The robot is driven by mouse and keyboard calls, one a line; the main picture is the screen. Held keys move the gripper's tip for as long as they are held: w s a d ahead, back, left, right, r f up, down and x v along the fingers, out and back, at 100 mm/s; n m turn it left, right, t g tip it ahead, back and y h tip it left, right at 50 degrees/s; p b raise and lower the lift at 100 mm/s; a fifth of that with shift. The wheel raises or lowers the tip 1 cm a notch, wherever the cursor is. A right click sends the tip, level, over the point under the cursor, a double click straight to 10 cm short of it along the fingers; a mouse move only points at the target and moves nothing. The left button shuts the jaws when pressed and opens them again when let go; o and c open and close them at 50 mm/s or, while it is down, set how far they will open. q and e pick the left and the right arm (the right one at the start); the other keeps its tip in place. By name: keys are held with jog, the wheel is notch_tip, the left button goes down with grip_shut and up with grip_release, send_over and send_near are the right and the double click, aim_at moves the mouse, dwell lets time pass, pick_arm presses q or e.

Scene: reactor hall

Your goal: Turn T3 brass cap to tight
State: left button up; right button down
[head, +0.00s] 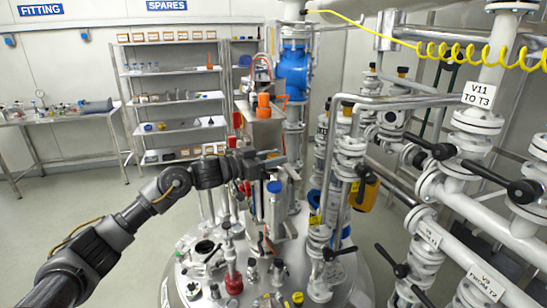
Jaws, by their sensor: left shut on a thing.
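My left arm comes in from the left, and its dark gripper (272,158) is level above the reactor lid, pointing right. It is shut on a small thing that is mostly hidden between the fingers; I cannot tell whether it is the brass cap. The round steel reactor lid (205,292) below carries several nozzles, clamps and fittings. No brass cap can be made out clearly on it. A steel cylinder with a blue top (275,188) stands just below the gripper. The sign "V11 TO T3" (477,95) hangs on the pipes at the right. My right gripper is out of view.
White pipes with black-handled valves (430,150) crowd the right side. A blue valve body (294,70) stands on a vertical pipe behind the gripper. A red fitting (234,284) and a yellow knob (298,298) sit on the lid. Shelves (168,72) and open floor lie at back left.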

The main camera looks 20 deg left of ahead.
pick_arm(q)
jog(key=o, duration=0.9)
jog(key=shift+o, duration=0.2)
jog(key=b+v, duration=0.4)
jog(key=v, duration=0.7)
jog(key=shift+w, duration=0.1)
